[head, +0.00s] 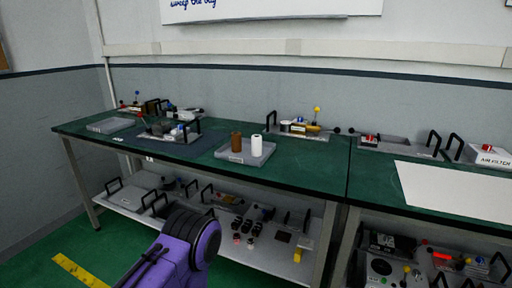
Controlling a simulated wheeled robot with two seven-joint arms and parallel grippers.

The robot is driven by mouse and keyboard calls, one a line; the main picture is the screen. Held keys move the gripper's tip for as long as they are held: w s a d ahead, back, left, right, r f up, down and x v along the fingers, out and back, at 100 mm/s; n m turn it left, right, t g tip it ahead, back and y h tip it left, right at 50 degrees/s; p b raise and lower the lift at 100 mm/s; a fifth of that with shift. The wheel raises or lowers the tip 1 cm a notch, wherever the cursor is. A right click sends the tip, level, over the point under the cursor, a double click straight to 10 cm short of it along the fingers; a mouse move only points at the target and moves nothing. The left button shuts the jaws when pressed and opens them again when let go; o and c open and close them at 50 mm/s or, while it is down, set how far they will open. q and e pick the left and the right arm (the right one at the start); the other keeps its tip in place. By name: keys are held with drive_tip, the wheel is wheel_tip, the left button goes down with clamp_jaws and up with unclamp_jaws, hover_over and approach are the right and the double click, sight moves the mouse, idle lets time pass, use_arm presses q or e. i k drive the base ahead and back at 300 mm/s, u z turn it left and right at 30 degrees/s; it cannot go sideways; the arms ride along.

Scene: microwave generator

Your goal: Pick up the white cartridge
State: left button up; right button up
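The white cartridge (257,146) stands upright in a grey tray (232,157) on the green workbench, near the middle of the head view. A brown cartridge (236,142) stands upright just to its left in the same tray. Nothing covers the white cartridge from this side. A purple and black part of my arm shows at the bottom, in front of the bench and well short of the tray. Neither of my grippers can be seen.
The green bench top (312,166) is bare to the right of the tray. A dark mat with a handled tray of parts (170,134) lies to the left. Another parts tray (300,128) sits behind. A lower shelf (130,203) holds several items.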

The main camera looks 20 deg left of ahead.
sight(257, 139)
drive_tip(key=u, duration=2.4)
drive_tip(key=i, duration=1.9)
drive_tip(key=z, duration=3)
